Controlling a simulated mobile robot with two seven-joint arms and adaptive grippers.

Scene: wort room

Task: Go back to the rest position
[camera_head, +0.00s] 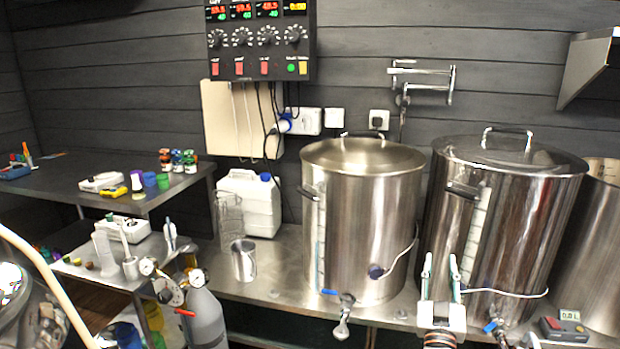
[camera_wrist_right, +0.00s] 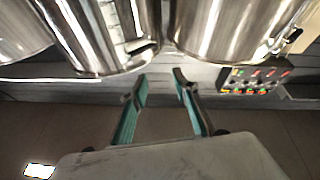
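My right gripper (camera_head: 441,262) is at the lower right of the head view, its two fingers pointing up and apart with nothing between them. It is in front of the gap between the two big steel kettles, the left kettle (camera_head: 350,215) and the right kettle (camera_head: 515,200). In the right wrist view the same gripper (camera_wrist_right: 159,82) shows two separated fingers with teal inner pads and empty space between them. My left gripper is not in view.
A steel bench (camera_head: 285,262) carries the kettles, a metal cup (camera_head: 243,260) and a white jug (camera_head: 262,208). Taps stick out at the kettles' fronts. A small digital device (camera_head: 564,328) lies at right. A grey gas cylinder (camera_head: 205,318) with gauges stands at lower left.

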